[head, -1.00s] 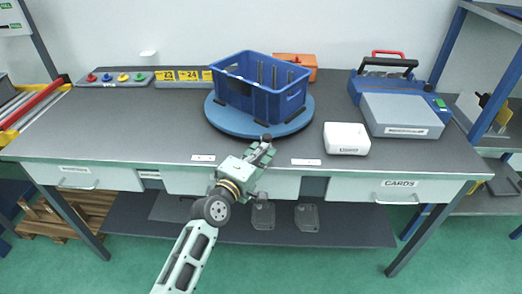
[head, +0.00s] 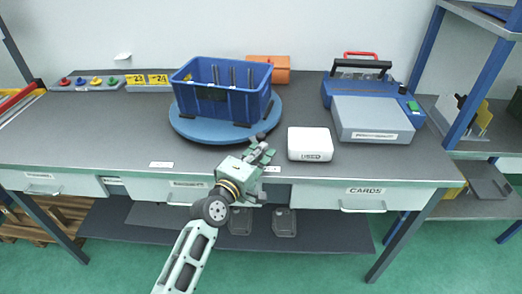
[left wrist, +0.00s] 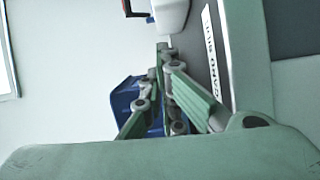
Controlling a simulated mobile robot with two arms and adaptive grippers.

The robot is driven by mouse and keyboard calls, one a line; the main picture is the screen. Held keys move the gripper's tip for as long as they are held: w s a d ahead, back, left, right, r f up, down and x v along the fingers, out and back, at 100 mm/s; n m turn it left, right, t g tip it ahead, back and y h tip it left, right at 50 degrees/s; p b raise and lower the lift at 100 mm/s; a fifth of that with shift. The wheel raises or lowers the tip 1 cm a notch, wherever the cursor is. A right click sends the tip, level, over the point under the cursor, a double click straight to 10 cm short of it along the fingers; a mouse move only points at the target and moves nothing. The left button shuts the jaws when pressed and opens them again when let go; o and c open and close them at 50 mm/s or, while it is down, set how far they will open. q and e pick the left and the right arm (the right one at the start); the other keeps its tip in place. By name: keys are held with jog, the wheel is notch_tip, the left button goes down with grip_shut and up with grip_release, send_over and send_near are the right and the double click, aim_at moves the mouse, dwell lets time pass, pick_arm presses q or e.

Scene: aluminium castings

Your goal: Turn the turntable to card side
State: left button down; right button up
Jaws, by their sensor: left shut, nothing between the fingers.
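The turntable (head: 193,128) is a round blue disc on the grey workbench, left of centre in the head view. A blue crate (head: 212,103) with dark dividers stands on it, one long side facing me at a slant. My left gripper (head: 264,149) is shut and empty at the disc's front right edge. A small dark round piece shows at its fingertips; I cannot tell whether it belongs to the disc, nor whether the fingers touch the disc. The left wrist view shows the green fingers (left wrist: 166,72) close together. My right gripper is out of view.
A white box (head: 310,143) marked USED stands right of the gripper. Behind it is a blue and grey device (head: 372,114) with a black handle. The CARDS drawer (head: 365,198) is at the front right. An orange box (head: 268,69) stands behind the turntable.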

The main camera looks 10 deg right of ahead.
pick_arm(q)
jog(key=shift+d, duration=0.3)
jog(key=shift+w+d, duration=0.1)
dwell(0.4)
